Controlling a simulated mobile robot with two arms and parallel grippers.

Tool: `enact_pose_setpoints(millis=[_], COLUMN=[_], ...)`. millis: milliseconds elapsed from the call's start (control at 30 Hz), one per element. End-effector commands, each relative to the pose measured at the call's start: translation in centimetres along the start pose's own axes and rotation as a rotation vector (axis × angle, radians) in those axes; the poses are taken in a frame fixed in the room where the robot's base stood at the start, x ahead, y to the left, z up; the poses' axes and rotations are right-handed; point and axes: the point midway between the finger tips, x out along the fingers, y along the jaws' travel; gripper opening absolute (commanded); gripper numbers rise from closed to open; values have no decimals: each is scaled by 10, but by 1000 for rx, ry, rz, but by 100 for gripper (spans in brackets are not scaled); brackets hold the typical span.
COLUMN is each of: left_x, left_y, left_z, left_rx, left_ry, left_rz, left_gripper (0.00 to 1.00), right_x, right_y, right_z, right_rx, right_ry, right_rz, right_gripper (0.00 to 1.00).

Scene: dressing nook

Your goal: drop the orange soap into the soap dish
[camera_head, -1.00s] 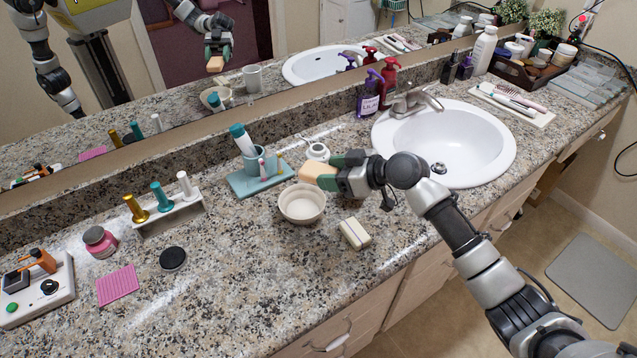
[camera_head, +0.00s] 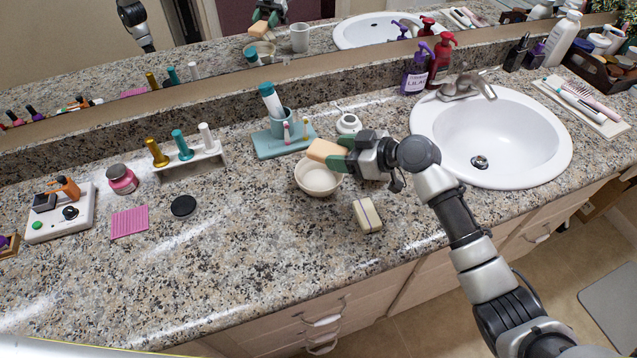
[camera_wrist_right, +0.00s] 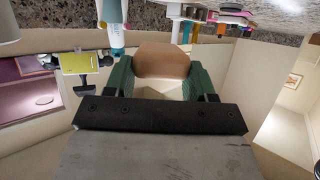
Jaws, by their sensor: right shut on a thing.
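The orange soap (camera_head: 327,150) is a pale orange block held in my right gripper (camera_head: 334,154). The gripper is shut on it, with green fingers on both sides of the soap. In the right wrist view the soap (camera_wrist_right: 167,62) sits between the fingers (camera_wrist_right: 166,80). The soap dish, a round cream bowl (camera_head: 318,184), stands on the counter. In the head view the soap overlaps the bowl's far rim and appears above it; the exact height is unclear. The bowl's inside looks empty where visible. My left gripper is not seen directly.
A wrapped cream bar (camera_head: 367,215) lies right of the bowl. A teal toothbrush holder (camera_head: 281,140) and a small white jar (camera_head: 348,124) stand behind. The sink (camera_head: 490,140) is to the right. A black disc (camera_head: 183,206) and pink pad (camera_head: 129,222) lie left. The front counter is clear.

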Motion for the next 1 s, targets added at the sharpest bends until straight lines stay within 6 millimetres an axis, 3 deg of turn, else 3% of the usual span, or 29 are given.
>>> enact_pose_setpoints(millis=[367,400,567,867,1000], left_x=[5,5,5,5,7], left_y=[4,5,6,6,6], left_z=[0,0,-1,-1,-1], left_rx=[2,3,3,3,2], left_ry=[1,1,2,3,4], left_rz=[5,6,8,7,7], left_gripper=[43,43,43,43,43], right_x=[3,3,3,1,-13], right_y=[0,0,0,0,1], right_z=[8,8,8,8,9], right_rx=[-1,-1,-1,-1,-1], right_ry=[2,2,1,0,1], right_rz=[1,1,1,1,3], right_gripper=[30,61,85,85,85])
